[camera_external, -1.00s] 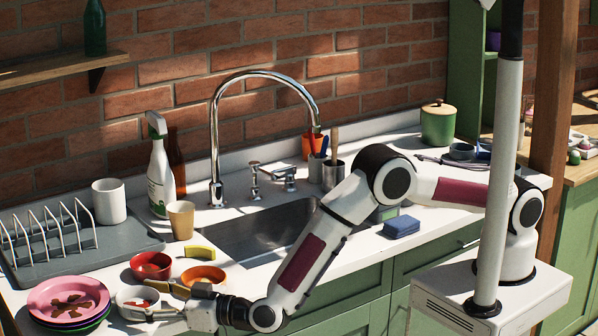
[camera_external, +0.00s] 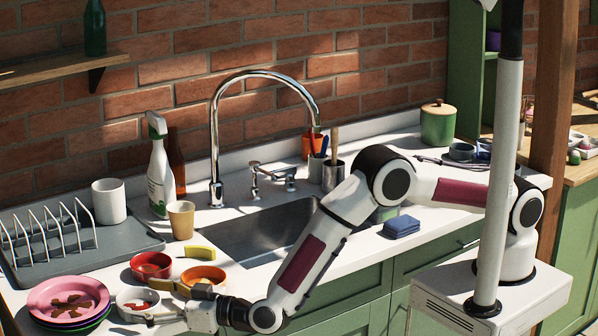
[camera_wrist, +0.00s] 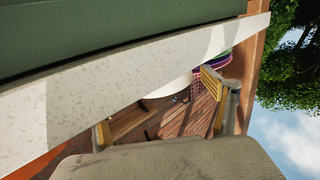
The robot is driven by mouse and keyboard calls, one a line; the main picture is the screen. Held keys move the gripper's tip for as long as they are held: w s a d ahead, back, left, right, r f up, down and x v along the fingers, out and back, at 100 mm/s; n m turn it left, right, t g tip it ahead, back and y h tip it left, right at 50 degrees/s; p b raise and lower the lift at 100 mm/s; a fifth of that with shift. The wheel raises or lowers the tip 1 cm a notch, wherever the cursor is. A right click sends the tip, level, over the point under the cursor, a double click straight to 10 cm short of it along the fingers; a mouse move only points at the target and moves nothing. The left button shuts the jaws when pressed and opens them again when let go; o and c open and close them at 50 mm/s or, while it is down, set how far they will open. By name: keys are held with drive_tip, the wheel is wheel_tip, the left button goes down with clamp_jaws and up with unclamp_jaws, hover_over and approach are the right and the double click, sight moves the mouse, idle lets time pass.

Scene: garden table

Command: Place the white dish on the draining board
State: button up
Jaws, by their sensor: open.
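The white dish (camera_external: 131,309) is a small bowl with something red inside, near the front edge of the counter. My gripper (camera_external: 158,303) is open, with its fingers pointing left at the dish's right side. The fingers partly cover the dish, and I cannot tell whether they touch it. In the wrist view my open gripper (camera_wrist: 160,108) spans a white curved form, probably the dish (camera_wrist: 172,88). The grey draining board (camera_external: 126,243) lies at the back left with a wire rack on it.
A stack of plates (camera_external: 68,296) stands left of the dish. A red bowl (camera_external: 151,267) and an orange bowl (camera_external: 203,275) stand close behind my gripper. A white mug (camera_external: 109,200) and a tan cup (camera_external: 181,219) stand near the draining board. The sink (camera_external: 255,235) is right of it.

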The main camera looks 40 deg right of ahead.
drive_tip(key=v, duration=1.2)
idle(0.3)
drive_tip(key=shift+w+r, duration=0.1)
idle(0.6)
